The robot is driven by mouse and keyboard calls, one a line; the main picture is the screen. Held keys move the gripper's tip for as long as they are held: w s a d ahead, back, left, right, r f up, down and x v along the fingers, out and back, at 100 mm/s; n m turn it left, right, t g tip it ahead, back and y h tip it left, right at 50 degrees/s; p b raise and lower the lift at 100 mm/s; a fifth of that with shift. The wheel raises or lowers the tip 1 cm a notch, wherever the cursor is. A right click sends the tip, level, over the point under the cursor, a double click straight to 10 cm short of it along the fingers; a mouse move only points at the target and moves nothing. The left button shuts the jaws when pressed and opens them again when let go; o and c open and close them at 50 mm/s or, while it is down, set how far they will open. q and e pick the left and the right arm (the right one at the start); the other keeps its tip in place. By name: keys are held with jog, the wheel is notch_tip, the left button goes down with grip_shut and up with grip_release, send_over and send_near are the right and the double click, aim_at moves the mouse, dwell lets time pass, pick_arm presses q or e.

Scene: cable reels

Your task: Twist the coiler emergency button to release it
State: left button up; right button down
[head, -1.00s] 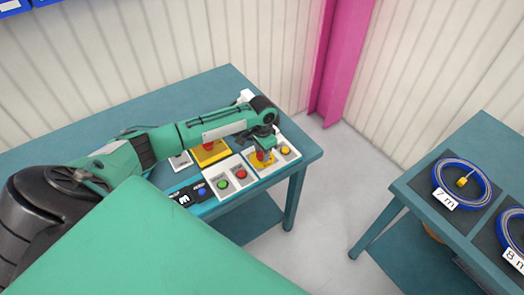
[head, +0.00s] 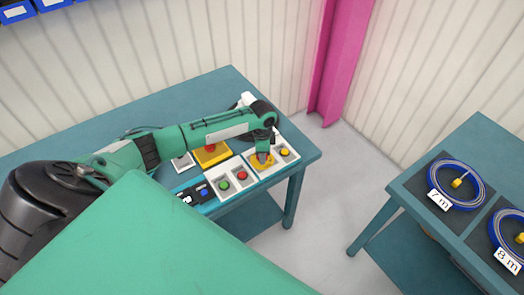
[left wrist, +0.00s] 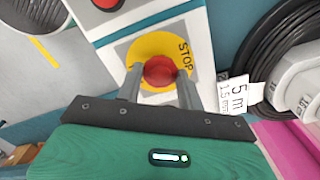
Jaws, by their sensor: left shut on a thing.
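The emergency button is a red knob (left wrist: 159,71) on a yellow disc marked STOP (left wrist: 147,48). It sits on a light panel. My left gripper (left wrist: 160,84) has one finger on each side of the knob and is shut on it. In the head view my left gripper (head: 264,156) points down over the yellow disc (head: 256,167) and hides most of the knob. My right gripper is in neither view.
A black cable coil (left wrist: 270,60) with a 5 m label lies beside the panel. Another table (head: 408,187) at right holds blue cable coils (head: 458,184).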

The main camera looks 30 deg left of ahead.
pick_arm(q)
jog(key=shift+m, duration=1)
jog(key=shift+f, duration=0.1)
jog(key=o, duration=1)
notch_tip(320, 180, up, 14)
jog(key=b, duration=0.2)
jog(key=shift+b, duration=0.35)
jog(key=shift+f, duration=0.1)
